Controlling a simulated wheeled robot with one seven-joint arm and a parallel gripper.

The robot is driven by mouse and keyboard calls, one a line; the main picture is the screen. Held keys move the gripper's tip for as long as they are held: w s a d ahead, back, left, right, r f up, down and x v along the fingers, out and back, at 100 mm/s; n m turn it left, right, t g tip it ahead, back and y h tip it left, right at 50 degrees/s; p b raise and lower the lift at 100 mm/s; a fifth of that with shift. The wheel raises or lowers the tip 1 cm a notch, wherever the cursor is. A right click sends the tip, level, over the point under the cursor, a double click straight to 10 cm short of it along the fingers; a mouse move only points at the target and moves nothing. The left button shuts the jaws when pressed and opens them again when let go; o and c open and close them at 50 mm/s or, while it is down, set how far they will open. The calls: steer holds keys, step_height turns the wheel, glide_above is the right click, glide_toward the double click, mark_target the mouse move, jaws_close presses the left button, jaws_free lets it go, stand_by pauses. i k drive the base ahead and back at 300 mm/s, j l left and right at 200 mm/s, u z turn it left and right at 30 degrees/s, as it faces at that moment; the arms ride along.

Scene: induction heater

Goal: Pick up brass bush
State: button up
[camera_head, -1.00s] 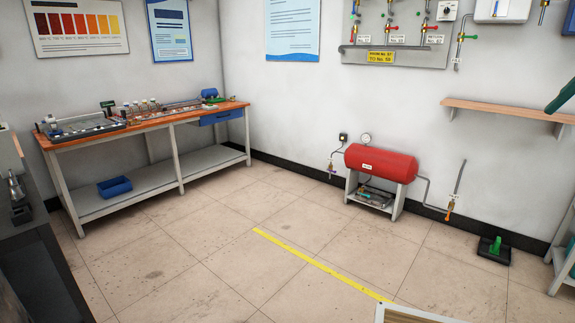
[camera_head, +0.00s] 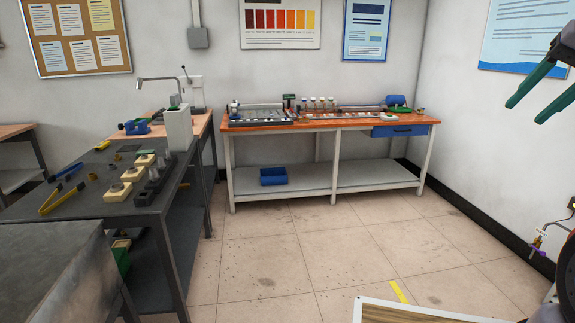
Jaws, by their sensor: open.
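My gripper (camera_head: 524,112) shows at the upper right edge, with two green fingers apart and nothing between them. It is in the air, far from the benches. I cannot pick out the brass bush for certain. Small metal parts sit on pale blocks (camera_head: 134,174) on the dark bench (camera_head: 105,212) at the left, too small to identify. The orange-topped bench (camera_head: 350,123) at the back holds trays and several small items, also too small to tell apart.
Tongs (camera_head: 62,198) and other hand tools lie on the dark bench. A grey upright device (camera_head: 178,130) stands at its far end. A blue bin (camera_head: 273,176) is on the back bench's lower shelf. The tiled floor (camera_head: 265,255) between is clear.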

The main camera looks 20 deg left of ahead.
mark_target(92, 177)
steer(key=i+j+u, duration=0.15)
steer(key=i+u, duration=0.2)
steer(key=i, duration=0.25)
steer(key=i+u, duration=0.4)
steer(key=i, duration=0.2)
steer(key=i+l+u, duration=0.35)
steer(key=i, duration=0.2)
steer(key=i+u, duration=0.3)
steer(key=u, duration=0.2)
steer(key=i+l+u, duration=0.1)
steer(key=i+u, duration=0.35)
steer(key=i+l+u, duration=0.15)
steer(key=u, duration=0.35)
steer(key=i+l+u, duration=0.25)
steer(key=l+u, duration=0.2)
steer(key=i+l+u, duration=0.25)
steer(key=u, duration=0.15)
steer(key=i+l+u, duration=0.2)
steer(key=l+u, duration=0.25)
